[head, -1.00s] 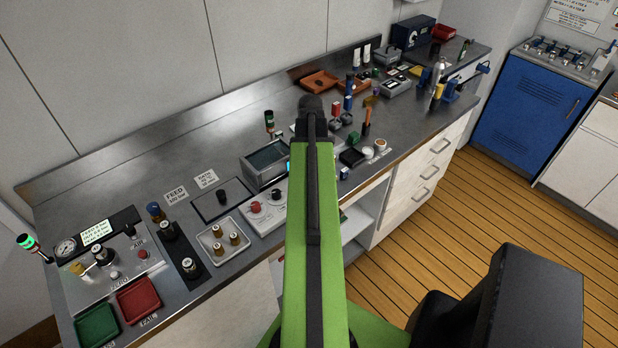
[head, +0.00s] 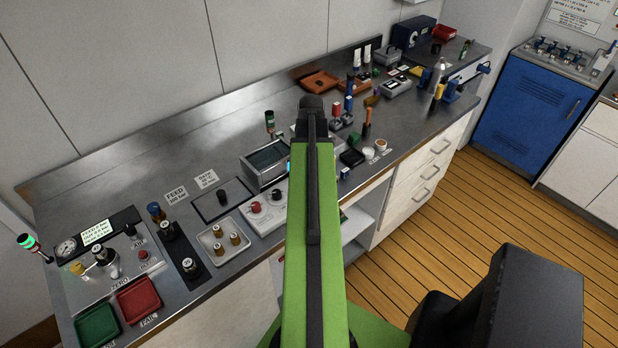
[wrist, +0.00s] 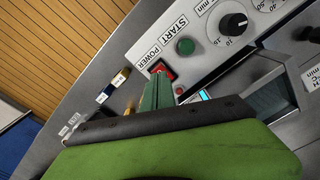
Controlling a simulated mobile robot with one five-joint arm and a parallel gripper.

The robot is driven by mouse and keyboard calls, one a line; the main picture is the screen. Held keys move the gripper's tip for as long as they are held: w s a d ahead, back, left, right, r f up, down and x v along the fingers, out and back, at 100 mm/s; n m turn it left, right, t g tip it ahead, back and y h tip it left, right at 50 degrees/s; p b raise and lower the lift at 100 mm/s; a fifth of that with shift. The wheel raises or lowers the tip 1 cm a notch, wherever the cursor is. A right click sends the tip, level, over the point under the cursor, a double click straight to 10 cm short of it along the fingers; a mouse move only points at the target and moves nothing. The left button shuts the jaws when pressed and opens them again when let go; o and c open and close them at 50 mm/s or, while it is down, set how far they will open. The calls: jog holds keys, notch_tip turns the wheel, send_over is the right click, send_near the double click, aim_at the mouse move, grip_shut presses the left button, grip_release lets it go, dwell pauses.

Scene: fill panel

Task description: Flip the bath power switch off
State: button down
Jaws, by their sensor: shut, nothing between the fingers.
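The bath power switch (wrist: 161,70) is a red rocker in a dark frame beside the POWER label in the wrist view. My gripper (wrist: 158,86) is shut and empty, its green fingertips right at the switch and covering part of it. I cannot tell whether they touch it, nor which way the rocker is tilted. The white control panel (wrist: 208,50) also carries a green START button (wrist: 185,46) and a black dial (wrist: 234,23). In the head view the bath (head: 266,163) stands left of my arm, which hides the switch and my gripper.
The white panel (head: 251,221) lies in front of the bath near the bench edge. A tray of brass-coloured parts (head: 223,249) sits to its left. A black pad (head: 351,157) and several small tools stand right of my arm. Bare bench (head: 150,150) lies toward the wall.

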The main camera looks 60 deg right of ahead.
jog(key=shift+f+b, duration=1.2)
dwell(0.9)
jog(key=shift+r, duration=0.1)
notch_tip(320, 180, up, 7)
jog(key=p, duration=0.7)
